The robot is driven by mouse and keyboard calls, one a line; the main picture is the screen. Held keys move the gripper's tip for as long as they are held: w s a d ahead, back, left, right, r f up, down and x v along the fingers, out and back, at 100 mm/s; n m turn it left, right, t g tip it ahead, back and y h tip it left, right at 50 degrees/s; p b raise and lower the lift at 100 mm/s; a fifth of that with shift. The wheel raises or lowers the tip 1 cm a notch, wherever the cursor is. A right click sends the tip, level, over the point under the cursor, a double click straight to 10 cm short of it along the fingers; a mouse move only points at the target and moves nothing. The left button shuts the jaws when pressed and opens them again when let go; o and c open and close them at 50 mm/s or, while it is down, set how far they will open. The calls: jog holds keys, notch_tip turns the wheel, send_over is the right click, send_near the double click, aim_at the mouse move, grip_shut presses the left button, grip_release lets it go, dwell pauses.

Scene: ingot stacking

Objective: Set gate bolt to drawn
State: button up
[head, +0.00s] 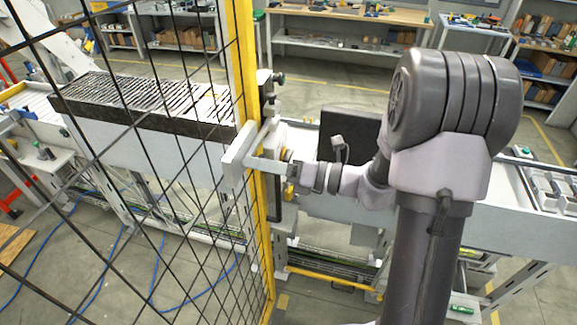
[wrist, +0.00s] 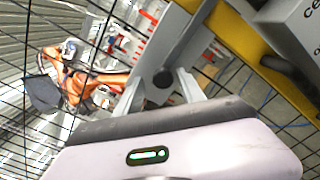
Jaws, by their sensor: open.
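My gripper (head: 262,152) is at the yellow gate post, at the end of my arm reaching in from the right. In the wrist view its two fingers (wrist: 163,90) stand apart. Black knobbed hardware (head: 268,88) sits on the post above my gripper and may be the gate bolt. In the wrist view a dark rod (wrist: 285,66) lies by the yellow frame. How far any bolt is drawn cannot be told.
Black wire mesh (head: 150,170) fills the left, bordered by the yellow post (head: 262,225). A conveyor (head: 150,110) stands behind the mesh. In the wrist view a lettered grey box (wrist: 290,30) is at upper right, and an orange machine (wrist: 95,80) shows beyond the mesh.

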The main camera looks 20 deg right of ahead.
jog(key=v, duration=1.7)
jog(key=shift+s, duration=0.15)
jog(key=shift+d+r, duration=0.1)
